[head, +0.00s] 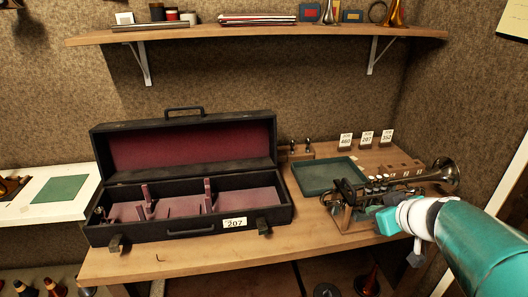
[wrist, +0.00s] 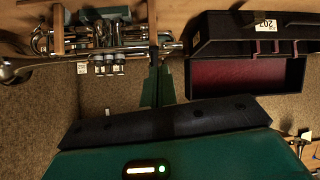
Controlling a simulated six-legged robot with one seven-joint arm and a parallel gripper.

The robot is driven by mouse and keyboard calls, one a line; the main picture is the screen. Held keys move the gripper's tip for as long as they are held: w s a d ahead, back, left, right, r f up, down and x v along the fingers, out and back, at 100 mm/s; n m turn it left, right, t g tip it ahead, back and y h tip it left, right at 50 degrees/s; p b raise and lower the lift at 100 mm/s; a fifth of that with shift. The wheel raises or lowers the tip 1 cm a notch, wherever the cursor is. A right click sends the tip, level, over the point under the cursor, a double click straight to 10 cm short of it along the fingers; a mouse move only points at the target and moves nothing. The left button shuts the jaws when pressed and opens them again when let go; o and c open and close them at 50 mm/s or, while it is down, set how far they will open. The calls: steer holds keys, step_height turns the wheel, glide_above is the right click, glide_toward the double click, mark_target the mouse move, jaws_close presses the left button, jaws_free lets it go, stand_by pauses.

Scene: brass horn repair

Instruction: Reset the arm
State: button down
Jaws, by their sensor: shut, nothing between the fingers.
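My gripper (head: 386,219) is at the right of the bench in the head view, at the end of my teal and white arm. It is beside the near side of a horn with valves (head: 440,174) on a wooden stand. In the wrist view my gripper (wrist: 157,78) has its two green fingers together, with nothing between them. The horn (wrist: 105,45) shows close to the fingertips there; whether they touch it I cannot tell. The gripper hides part of the stand in the head view.
An open black case (head: 190,228) with dark red lining and a 207 label stands at the left of the wooden bench (head: 190,262). A green tray (head: 318,178) lies behind the horn. Number cards (head: 366,139) stand at the back. A shelf (head: 260,34) crosses the wall above.

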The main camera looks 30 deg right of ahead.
steer(key=shift+w, duration=0.1)
steer(key=a+g+y, duration=0.2)
steer(key=a+g, duration=0.2)
steer(key=a, duration=2.8)
steer(key=shift+w+r+n+g, duration=0.4)
steer(key=shift+d, duration=0.1)
